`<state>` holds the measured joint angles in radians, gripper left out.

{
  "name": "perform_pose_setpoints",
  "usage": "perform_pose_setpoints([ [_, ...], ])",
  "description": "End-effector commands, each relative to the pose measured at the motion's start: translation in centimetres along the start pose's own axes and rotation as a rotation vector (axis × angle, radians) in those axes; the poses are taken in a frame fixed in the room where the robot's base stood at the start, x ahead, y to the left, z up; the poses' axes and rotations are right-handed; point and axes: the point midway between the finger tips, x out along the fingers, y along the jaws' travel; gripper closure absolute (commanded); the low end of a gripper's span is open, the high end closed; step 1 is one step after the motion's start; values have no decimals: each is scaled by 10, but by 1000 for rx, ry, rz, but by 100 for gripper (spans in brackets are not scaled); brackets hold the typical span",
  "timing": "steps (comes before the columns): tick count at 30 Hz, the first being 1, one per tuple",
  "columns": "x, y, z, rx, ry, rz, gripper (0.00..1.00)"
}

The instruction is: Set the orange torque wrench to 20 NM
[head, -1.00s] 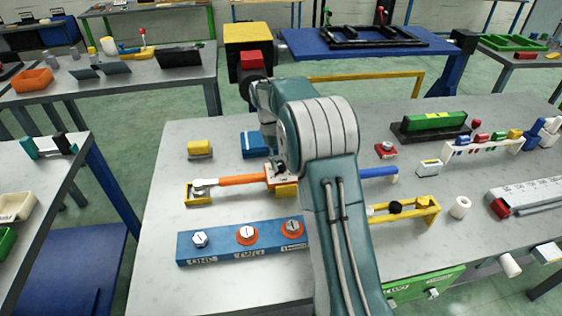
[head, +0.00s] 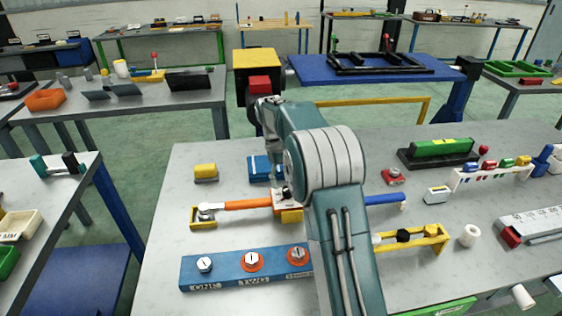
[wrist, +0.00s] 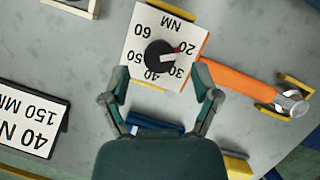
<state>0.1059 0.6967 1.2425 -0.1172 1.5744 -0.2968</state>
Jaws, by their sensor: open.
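The torque wrench lies across the table, its orange shaft (head: 248,204) resting in a yellow holder at the left. Its silver head (wrist: 292,104) shows at the right in the wrist view. Its white dial plate (wrist: 143,35) is marked 20 to 60 NM. The black dial knob (wrist: 156,52) has a red mark close to the 20; the exact reading is hard to tell. My gripper (wrist: 160,72) is open and empty over the dial, one finger on each side of the knob.
A blue block with bolts (head: 228,270) lies in front of the wrench. A yellow frame (head: 428,240) stands at the right. A small yellow block (head: 205,172) and a blue block (head: 258,167) lie behind it. A sign (wrist: 28,118) reads 40 N and 150 MM.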

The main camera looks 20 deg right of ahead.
Motion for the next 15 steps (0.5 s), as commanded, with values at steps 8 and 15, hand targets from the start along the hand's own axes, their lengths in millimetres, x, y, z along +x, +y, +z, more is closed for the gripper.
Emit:
perform_pose_setpoints([
  [8,-49,0,-2,0,2,1,21],
  [15,-80,-1,-3,-1,1,1,21],
])
